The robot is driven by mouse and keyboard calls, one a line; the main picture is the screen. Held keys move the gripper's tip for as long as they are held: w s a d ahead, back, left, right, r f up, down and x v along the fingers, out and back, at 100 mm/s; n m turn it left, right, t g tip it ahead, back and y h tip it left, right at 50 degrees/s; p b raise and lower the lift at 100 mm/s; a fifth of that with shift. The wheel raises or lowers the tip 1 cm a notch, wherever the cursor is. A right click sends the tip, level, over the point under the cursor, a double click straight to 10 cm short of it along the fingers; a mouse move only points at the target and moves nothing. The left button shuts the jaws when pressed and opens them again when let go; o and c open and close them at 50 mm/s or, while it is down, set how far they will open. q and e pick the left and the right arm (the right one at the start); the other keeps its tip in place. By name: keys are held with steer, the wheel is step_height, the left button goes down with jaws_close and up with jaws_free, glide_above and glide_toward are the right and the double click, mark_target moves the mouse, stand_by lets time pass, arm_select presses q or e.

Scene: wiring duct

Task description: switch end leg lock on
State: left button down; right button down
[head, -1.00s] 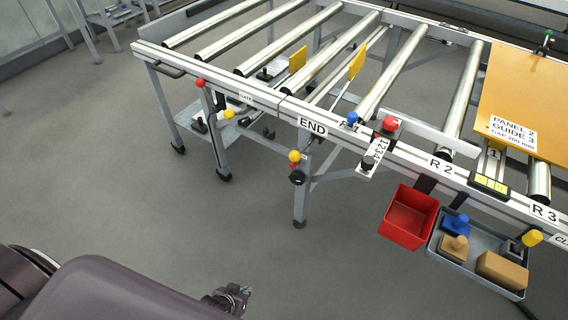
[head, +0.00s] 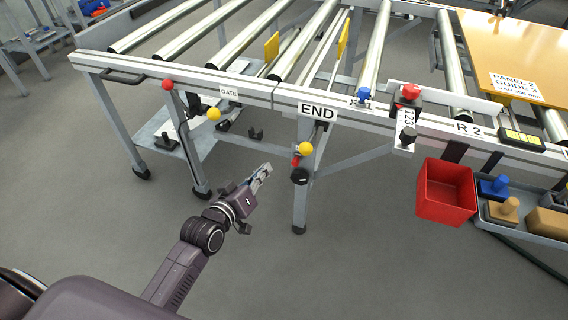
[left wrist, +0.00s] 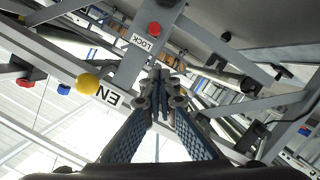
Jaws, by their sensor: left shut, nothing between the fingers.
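The END label (head: 317,112) is on the front rail of the roller table, above a leg (head: 301,208). A yellow ball knob (head: 306,149), a small red part (head: 295,161) and a black knob (head: 299,176) sit at the top of that leg. In the left wrist view a LOCK label (left wrist: 142,43) is on a grey leg with a red round button (left wrist: 153,29) beside it. The yellow ball (left wrist: 88,84) shows there too. My left gripper (head: 266,168) is shut and empty, left of the leg and apart from it. It also shows in the left wrist view (left wrist: 160,80).
The GATE label (head: 229,92) has a yellow knob (head: 214,114) and red knob (head: 167,85) nearby. A red bin (head: 446,192) and a grey tray (head: 540,238) hang from the rail at the right.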

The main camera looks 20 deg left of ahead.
arm_select(q)
steer(key=shift+w+r, duration=0.15)
steer(key=shift+r, duration=0.35)
arm_select(e)
steer(key=shift+r, duration=0.25)
arm_select(q)
steer(key=shift+w, duration=0.1)
